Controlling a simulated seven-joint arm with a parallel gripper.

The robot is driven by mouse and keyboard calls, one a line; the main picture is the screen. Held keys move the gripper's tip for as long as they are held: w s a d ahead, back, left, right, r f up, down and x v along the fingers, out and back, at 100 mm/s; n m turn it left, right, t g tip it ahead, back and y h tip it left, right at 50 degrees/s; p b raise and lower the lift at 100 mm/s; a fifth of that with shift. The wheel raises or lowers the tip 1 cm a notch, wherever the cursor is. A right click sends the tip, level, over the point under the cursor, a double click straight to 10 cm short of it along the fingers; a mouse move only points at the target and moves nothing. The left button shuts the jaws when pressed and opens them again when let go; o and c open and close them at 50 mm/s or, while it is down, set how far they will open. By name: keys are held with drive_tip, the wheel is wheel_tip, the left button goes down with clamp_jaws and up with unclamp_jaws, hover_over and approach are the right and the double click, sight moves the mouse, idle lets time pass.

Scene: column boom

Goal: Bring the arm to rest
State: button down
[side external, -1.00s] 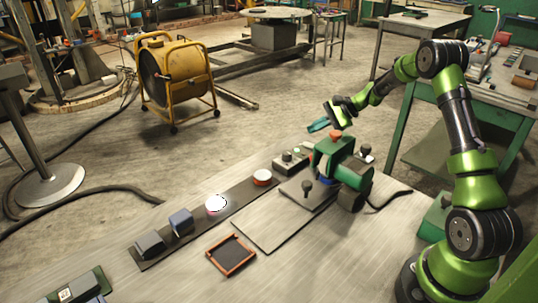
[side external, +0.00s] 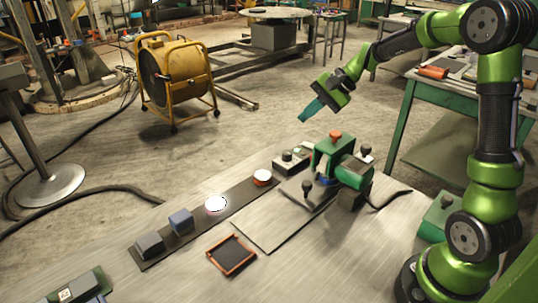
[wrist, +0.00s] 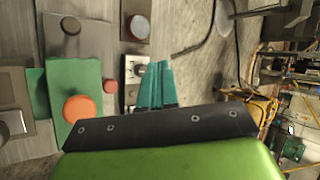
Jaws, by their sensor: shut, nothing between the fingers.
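My gripper (side external: 310,111) is in the air behind and above the green machine, over the far side of the table, with its teal fingers pointing down and to the left. The fingers are together and hold nothing. In the wrist view, the teal fingers (wrist: 155,83) are side by side, with the table items below them. My green and black arm rises from its base at the right and bends over toward the left.
The green machine with an orange knob (side external: 335,135) stands on the table (side external: 330,255). A dark strip (side external: 197,234) carries several blocks and round pieces. An orange-rimmed tray (side external: 231,255) lies in front. A yellow fan (side external: 172,80) stands on the floor. Another workbench (side external: 440,85) is behind my arm.

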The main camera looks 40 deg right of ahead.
drive_tip(key=s+a+r+n+h, duration=0.1)
drive_tip(key=s+a+n, duration=0.3)
drive_tip(key=s, duration=0.6)
drive_tip(key=s+a+r+n+t+h, duration=0.1)
drive_tip(key=s+a+r+n, duration=0.3)
drive_tip(key=s+a, duration=0.4)
drive_tip(key=s+n+h, duration=0.1)
drive_tip(key=s, duration=0.2)
drive_tip(key=shift+s+a, duration=0.2)
drive_tip(key=shift+a, duration=0.15)
